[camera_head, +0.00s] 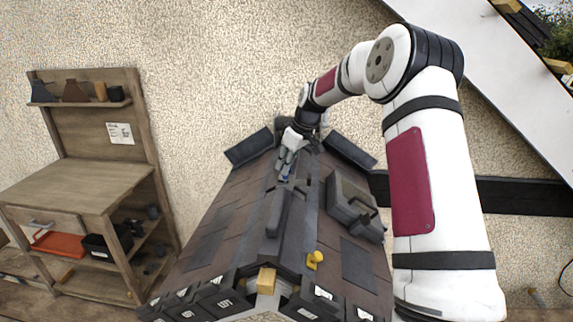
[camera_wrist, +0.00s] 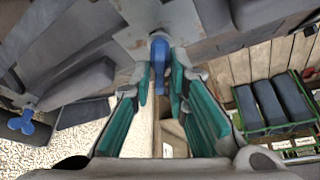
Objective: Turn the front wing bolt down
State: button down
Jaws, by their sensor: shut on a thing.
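A blue wing bolt (camera_wrist: 159,54) stands in the middle of the wrist view, on a grey metal plate (camera_wrist: 140,32) at the roof. My gripper (camera_head: 284,170) reaches down over the roof ridge in the head view. Its green-padded fingers are on both sides of this bolt and shut on it. In the head view only a small blue spot (camera_head: 285,177) shows below the fingers. A second blue wing bolt (camera_wrist: 27,123) is at the left of the wrist view, apart from my gripper. The bolts' lower ends are hidden.
The dark tiled roof (camera_head: 210,222) slopes to both sides. A grey box-like piece (camera_head: 353,208) lies right of the ridge, and a yellow object (camera_head: 314,259) sits near the roof's near edge. A wooden workbench (camera_head: 75,184) stands at left. A green crate (camera_wrist: 275,107) holds dark tiles.

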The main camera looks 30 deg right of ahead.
jog(key=m, duration=0.2)
jog(key=m+h+b, duration=0.1)
jog(key=m, duration=0.1)
jog(key=shift+a+t+h, duration=0.2)
jog(key=shift+t+h, duration=0.1)
jog(key=m+h+b, duration=0.1)
jog(key=m, duration=0.1)
jog(key=m+b, duration=0.2)
jog(key=shift+w+a+m+h, duration=0.1)
jog(key=shift+w+m+h, duration=0.05)
jog(key=shift+m+h, duration=0.2)
jog(key=m+b, duration=0.1)
jog(key=m, duration=0.1)
jog(key=m+h+b, duration=0.1)
jog(key=shift+w+m+g+h, duration=0.1)
jog(key=shift+m+g+h, duration=0.15)
jog(key=shift+m+g, duration=0.15)
jog(key=shift+r+m+g+h+b, duration=0.15)
jog(key=shift+m+g+h+b, duration=0.25)
jog(key=shift+m, duration=0.6)
jog(key=shift+r+m+g+h+b, duration=0.15)
jog(key=shift+m+b, duration=0.3)
jog(key=shift+m, duration=0.5)
jog(key=c, duration=1.8)
grip_release()
jog(key=shift+o, duration=0.4)
jog(key=shift+f, duration=0.15)
